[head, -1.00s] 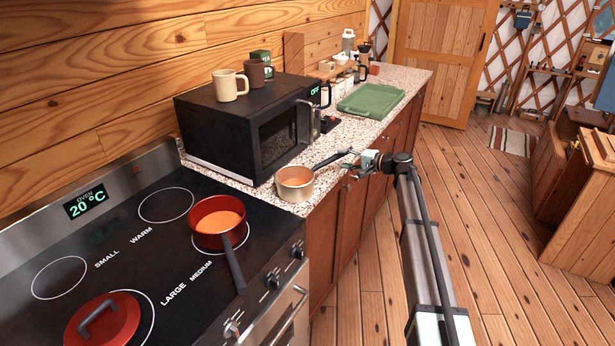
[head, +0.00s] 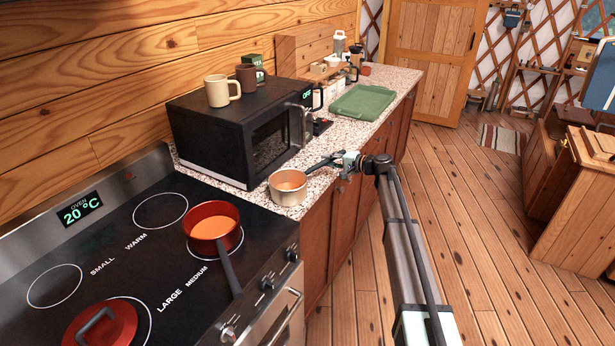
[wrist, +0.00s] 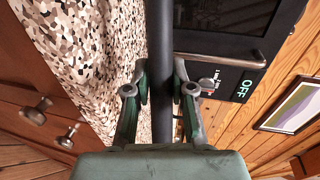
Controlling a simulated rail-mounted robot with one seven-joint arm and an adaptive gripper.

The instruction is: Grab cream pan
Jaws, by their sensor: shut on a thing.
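The cream pan (head: 288,193) is at the counter's front edge, just right of the stove and in front of the microwave. It is upright, with an orange-brown inside and a dark handle pointing right. My gripper (head: 335,160) is at the far end of that handle. In the wrist view, the dark handle (wrist: 160,70) runs between the two fingers of my gripper (wrist: 160,88), which are shut on it. The pan's bowl is not visible in the wrist view. I cannot tell whether the pan's base touches the counter.
A red pan (head: 211,226) with orange contents sits on the stove (head: 120,240), its handle toward the front. A red lid (head: 100,325) lies nearer. The microwave (head: 240,130) carries two mugs. A green tray (head: 363,103) lies farther along the speckled counter.

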